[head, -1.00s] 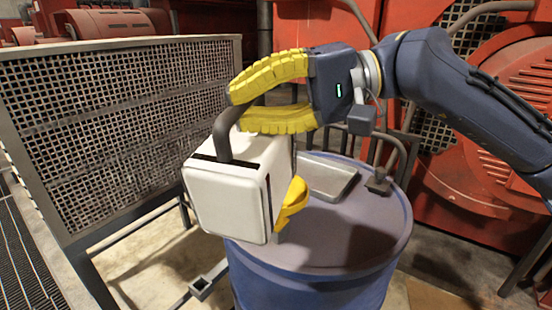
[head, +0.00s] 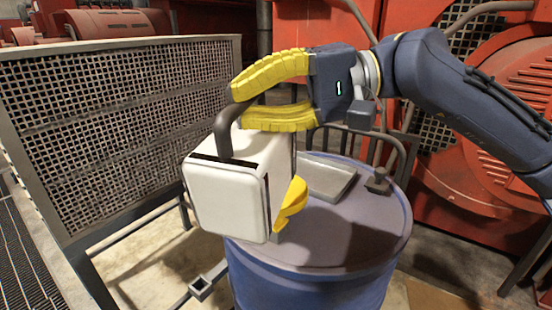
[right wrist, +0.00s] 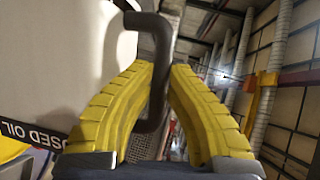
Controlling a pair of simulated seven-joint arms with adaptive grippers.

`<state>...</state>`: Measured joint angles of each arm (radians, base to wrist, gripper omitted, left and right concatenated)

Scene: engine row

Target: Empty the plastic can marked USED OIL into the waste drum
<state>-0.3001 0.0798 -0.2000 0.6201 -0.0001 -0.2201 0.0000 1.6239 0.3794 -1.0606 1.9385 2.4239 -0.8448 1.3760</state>
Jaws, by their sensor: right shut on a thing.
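The white plastic can (head: 229,196) is held tilted over the left part of the blue waste drum (head: 325,228). My right gripper (head: 241,106) is shut on the can's dark grey handle (head: 224,135), with its yellow fingers on either side. In the right wrist view the handle (right wrist: 158,75) passes between the fingers. The can's black USED OIL marking (right wrist: 27,138) shows at the left there. A yellow piece (head: 291,205) shows beside the can's lower right, above the drum top; I cannot tell whether it is a funnel. The can's mouth and any flow are hidden. My left gripper is out of view.
A shallow metal tray (head: 326,177) lies on the drum top, with a small dark fitting (head: 378,182) to its right. A perforated metal guard (head: 110,120) stands at the left. Red machinery (head: 490,190) stands behind at the right.

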